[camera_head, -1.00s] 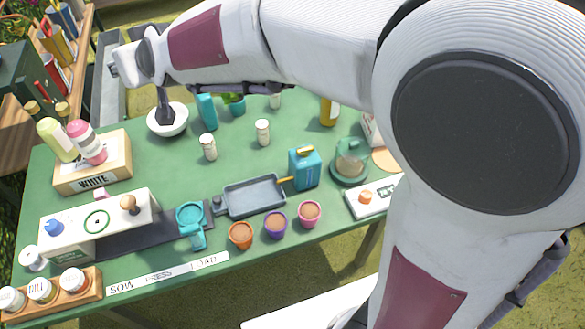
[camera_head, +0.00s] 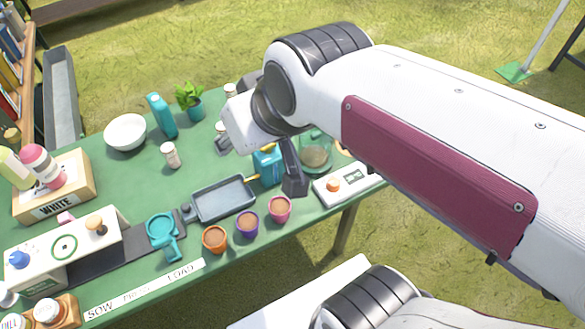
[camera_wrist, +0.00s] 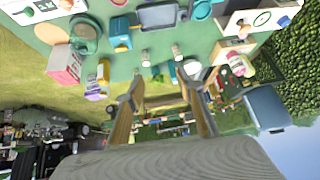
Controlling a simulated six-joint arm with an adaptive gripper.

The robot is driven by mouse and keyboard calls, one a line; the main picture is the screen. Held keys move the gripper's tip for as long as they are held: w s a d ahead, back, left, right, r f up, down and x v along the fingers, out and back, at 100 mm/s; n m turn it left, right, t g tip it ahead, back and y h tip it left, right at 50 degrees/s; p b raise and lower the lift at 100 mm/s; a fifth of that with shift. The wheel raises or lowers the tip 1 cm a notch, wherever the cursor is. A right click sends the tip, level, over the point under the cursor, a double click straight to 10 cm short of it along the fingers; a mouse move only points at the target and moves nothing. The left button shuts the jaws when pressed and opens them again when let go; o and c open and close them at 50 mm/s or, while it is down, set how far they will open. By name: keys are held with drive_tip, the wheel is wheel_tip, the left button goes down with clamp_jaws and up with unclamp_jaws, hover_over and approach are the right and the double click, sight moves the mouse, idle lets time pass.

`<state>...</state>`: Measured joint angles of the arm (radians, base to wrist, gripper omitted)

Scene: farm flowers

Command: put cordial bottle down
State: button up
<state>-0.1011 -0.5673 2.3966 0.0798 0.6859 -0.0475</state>
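My gripper (camera_wrist: 160,76) is open in the wrist view, with its two fingers apart and nothing held between them. In the head view its dark finger (camera_head: 294,172) hangs in front of the teal can (camera_head: 268,165). A pink bottle (camera_head: 42,163) and a yellow-green bottle (camera_head: 14,168) stand in the box marked WHITE (camera_head: 62,203) at the left. A yellow-orange bottle (camera_wrist: 104,71) shows in the wrist view, left of my fingers; my arm hides it in the head view. I cannot tell which bottle is the cordial.
The green table holds a white bowl (camera_head: 125,132), a teal bottle (camera_head: 161,116), a potted plant (camera_head: 192,102), a grey tray (camera_head: 223,199) and several small pots along the front. Green tabletop (camera_head: 135,180) is clear between the box and the tray.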

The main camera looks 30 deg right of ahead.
drive_tip(key=s+d+f+m+g+h, duration=0.1)
drive_tip(key=s+d+f, duration=0.2)
drive_tip(key=s, duration=0.5)
drive_tip(key=shift+s+d, duration=0.3)
drive_tip(key=shift+d, duration=0.45)
